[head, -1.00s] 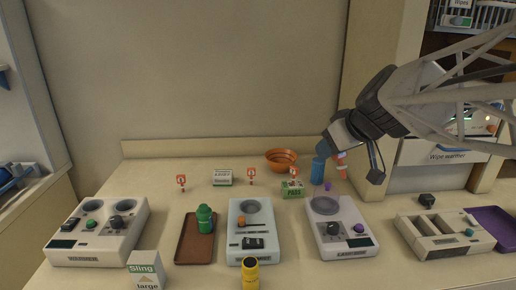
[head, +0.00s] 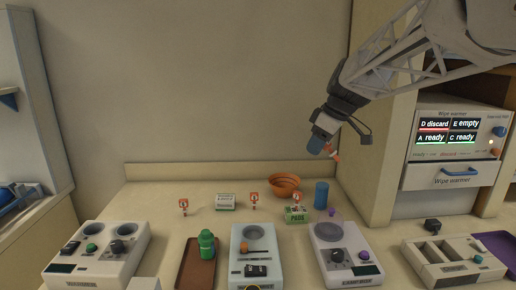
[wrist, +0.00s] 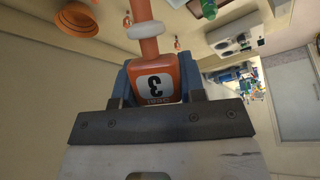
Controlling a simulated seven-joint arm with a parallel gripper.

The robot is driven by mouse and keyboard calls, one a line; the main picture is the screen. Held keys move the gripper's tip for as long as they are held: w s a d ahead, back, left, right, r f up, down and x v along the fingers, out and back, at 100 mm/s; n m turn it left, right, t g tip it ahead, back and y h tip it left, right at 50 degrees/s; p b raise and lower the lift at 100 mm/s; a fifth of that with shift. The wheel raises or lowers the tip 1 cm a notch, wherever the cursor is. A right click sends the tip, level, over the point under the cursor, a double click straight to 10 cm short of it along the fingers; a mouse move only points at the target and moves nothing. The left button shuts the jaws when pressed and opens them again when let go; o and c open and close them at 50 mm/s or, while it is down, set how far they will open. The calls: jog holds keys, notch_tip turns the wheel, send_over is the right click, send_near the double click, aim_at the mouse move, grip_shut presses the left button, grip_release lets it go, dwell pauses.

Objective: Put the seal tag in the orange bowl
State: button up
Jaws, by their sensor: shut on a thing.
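My gripper (head: 323,143) is shut on an orange seal tag (head: 333,152), held in the air above and to the right of the bowl in the head view. In the wrist view the tag (wrist: 152,84) sits between the blue fingers. Its white label reads an upside-down 3, and an orange stem with a pale collar runs away from my gripper. The orange bowl (head: 285,193) stands at the back of the counter, apart from the tag. In the wrist view the bowl (wrist: 76,22) is at the upper left. I cannot see inside it clearly.
A blue cylinder (head: 321,195) stands right of the bowl. A green-and-white pads box (head: 297,215) is in front of it. Several small orange-and-white tags (head: 254,201) stand along the counter. A wipe warmer (head: 455,150) is at right. The air above the bowl is clear.

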jog(key=w+a+f+n+h, duration=0.15)
jog(key=w+f+n, duration=0.3)
jog(key=w, duration=0.75)
jog(key=w+a+f+n+h, duration=0.1)
jog(key=w+f+n+h, duration=0.4)
jog(key=w, duration=0.8)
jog(key=w+a+f+n, duration=0.25)
jog(key=w+n, duration=0.35)
jog(key=w, duration=0.6)
notch_tip(320, 180, down, 12)
jog(key=shift+w+d+t+h, duration=0.2)
jog(key=shift+d+t+h, duration=0.15)
jog(key=shift+d+t, duration=0.05)
jog(key=shift+f, duration=0.2)
jog(key=shift+f, duration=4.65)
